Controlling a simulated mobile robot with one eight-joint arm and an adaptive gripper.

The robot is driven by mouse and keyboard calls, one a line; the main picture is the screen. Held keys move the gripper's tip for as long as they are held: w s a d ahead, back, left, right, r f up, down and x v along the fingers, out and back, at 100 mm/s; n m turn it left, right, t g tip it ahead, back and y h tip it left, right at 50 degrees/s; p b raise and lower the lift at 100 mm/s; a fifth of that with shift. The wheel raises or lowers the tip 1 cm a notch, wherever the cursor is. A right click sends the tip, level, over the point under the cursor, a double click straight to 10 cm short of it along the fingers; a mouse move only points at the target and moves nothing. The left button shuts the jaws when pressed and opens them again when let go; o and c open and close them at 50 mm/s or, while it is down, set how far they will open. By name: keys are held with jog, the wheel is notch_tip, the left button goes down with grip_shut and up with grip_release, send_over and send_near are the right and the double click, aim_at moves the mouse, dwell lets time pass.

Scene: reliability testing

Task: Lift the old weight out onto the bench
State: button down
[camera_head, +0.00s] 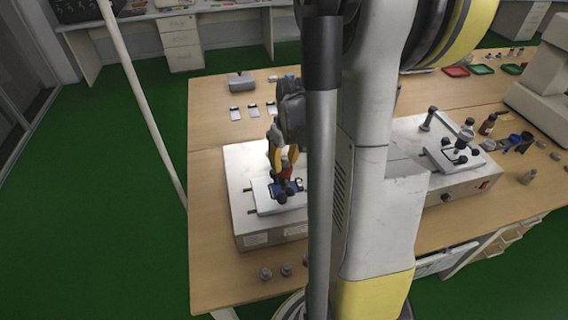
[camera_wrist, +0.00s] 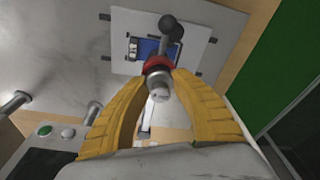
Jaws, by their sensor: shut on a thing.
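A small grey metal weight (camera_wrist: 158,88) with a red band is between the yellow fingers of my gripper (camera_wrist: 160,98), which is shut on it. In the head view the red band of the weight (camera_head: 286,171) shows just above a blue fixture (camera_head: 264,190) on a pale plate. My gripper (camera_head: 283,160) points down there. The blue fixture also shows behind the weight in the wrist view (camera_wrist: 147,48), with a dark knobbed lever (camera_wrist: 170,30) beside it. I cannot tell whether the weight still touches the fixture. The wooden bench (camera_head: 215,270) lies around the machine.
The fixture sits on a white machine box (camera_head: 240,165). Small grey weights (camera_head: 266,273) stand on the bench's front edge. Several small pale plates (camera_head: 235,113) and a grey block (camera_head: 241,81) lie at the back. A second machine (camera_head: 410,150) stands right. My arm hides the middle.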

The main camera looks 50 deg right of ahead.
aim_at(286, 156)
jog(key=shift+r, duration=0.1)
jog(key=r, duration=0.1)
jog(key=r+p, duration=0.1)
jog(key=r, duration=0.2)
jog(key=shift+s+d+r+p, duration=0.2)
jog(key=shift+s+r+p, duration=0.1)
jog(key=shift+p, duration=0.05)
jog(key=s+d+r+p, duration=0.2)
jog(key=s+d+r, duration=0.4)
jog(key=s, duration=0.3)
notch_tip(286, 156, down, 8)
jog(key=b, duration=0.6)
jog(key=shift+r, duration=0.15)
